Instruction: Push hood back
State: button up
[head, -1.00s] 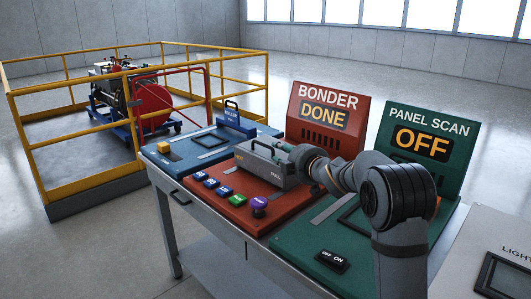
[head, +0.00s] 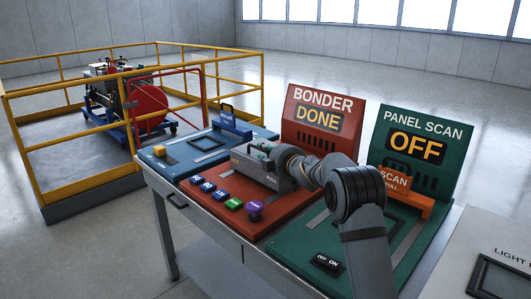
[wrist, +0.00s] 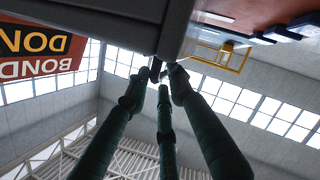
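The hood is a grey box (head: 262,167) marked PULL, on the red bonder station (head: 232,191) in the head view. Its body spans the middle of the red panel and a dark handle runs along its top. My gripper (head: 287,158) is at the hood's right upper side. In the wrist view the hood's grey side (wrist: 110,32) fills the top. The green fingers (wrist: 157,82) converge at its edge, their tips close to a small dark part. Whether they clamp it is hidden. The bonder sign (head: 317,112) reads DONE.
A row of coloured buttons (head: 220,193) lies in front of the hood. The green panel scan station (head: 290,243), its sign OFF, and an orange SCAN block (head: 403,194) are at right. A blue station (head: 182,163) is at left. Yellow railing (head: 90,135) stands beyond.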

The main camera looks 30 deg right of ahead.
grip_shut()
